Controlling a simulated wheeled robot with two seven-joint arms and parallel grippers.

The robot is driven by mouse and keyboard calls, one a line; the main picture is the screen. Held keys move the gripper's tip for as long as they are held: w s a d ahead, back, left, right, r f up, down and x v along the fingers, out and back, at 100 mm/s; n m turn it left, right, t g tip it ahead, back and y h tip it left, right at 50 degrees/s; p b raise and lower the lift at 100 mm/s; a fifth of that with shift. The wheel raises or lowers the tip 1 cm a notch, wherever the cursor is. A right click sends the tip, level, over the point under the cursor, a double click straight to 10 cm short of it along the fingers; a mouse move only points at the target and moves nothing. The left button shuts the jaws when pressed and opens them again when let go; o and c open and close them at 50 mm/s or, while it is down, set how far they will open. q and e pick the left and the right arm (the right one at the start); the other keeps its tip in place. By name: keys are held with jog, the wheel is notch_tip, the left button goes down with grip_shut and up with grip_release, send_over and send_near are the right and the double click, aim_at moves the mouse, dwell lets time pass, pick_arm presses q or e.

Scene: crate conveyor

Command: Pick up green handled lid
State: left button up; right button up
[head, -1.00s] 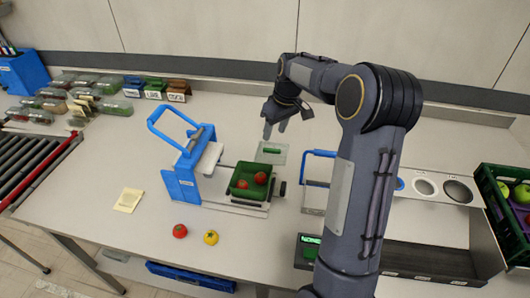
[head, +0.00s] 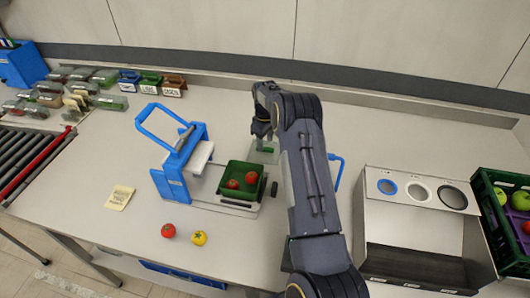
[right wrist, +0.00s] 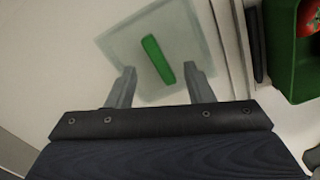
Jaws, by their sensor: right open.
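The lid is a clear square plate (head: 268,155) with a green bar handle, lying on the table behind the green tray. In the right wrist view the lid's green handle (right wrist: 157,60) lies just beyond and between the fingertips, tilted a little. My right gripper (right wrist: 160,72) is open and empty, with its two grey fingers over the lid's near part. In the head view my right gripper (head: 262,135) is over the lid and hides part of it. My left gripper is not in view.
A green tray (head: 222,181) with red tomatoes sits in the blue-handled press (head: 168,184). A red tomato (head: 168,230) and a yellow one (head: 199,238) lie in front. A metal box with round holes (head: 375,208) stands right.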

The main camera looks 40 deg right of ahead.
aim_at(265, 148)
notch_tip(265, 148, down, 3)
jog(key=shift+b, duration=0.3)
jog(key=shift+r, duration=0.1)
grip_shut()
